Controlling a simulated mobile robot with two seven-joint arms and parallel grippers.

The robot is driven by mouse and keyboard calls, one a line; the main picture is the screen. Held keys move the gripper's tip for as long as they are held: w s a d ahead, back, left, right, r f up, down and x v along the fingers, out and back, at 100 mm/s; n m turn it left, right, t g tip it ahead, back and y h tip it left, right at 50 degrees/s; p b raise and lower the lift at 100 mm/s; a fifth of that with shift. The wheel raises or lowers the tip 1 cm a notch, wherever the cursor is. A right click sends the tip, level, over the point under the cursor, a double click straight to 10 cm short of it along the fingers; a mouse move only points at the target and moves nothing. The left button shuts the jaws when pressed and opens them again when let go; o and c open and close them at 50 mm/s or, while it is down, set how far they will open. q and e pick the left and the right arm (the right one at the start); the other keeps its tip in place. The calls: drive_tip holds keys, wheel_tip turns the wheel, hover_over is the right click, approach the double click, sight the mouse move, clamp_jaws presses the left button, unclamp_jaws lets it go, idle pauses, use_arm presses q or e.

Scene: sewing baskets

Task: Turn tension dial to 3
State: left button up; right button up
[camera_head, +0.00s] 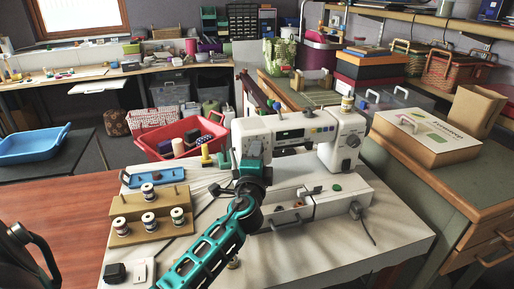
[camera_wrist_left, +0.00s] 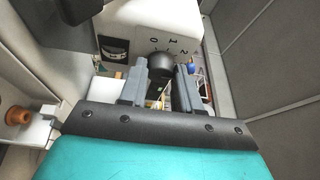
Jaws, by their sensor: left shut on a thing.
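The white sewing machine (camera_head: 290,132) stands on a cloth-covered table. My left gripper (camera_head: 250,168) is at the machine's left end, and my teal arm reaches up to it from below. In the left wrist view, a round black dial (camera_wrist_left: 160,64) sits on a white face with small dark marks around it. The two grey fingers of my left gripper (camera_wrist_left: 160,84) are on either side of the dial and shut on it. I cannot make out which number the dial points to. The dial is hidden behind the gripper in the head view. My right gripper is out of view.
A wooden spool rack (camera_head: 122,229) stands left of my arm, with a blue tray (camera_head: 155,177) behind it. A red basket (camera_head: 163,146) is at the back left. A cardboard box (camera_head: 428,137) lies on the right-hand desk. Bare cloth lies at the table's front right.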

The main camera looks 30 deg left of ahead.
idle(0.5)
use_arm(q)
drive_tip(key=o, duration=1.1)
drive_tip(key=shift+c, duration=0.2)
drive_tip(key=r+b+v, duration=0.1)
drive_tip(key=v, duration=1.2)
drive_tip(key=shift+f+b, duration=0.3)
drive_tip(key=shift+f, duration=0.2)
drive_tip(key=shift+a, duration=0.1)
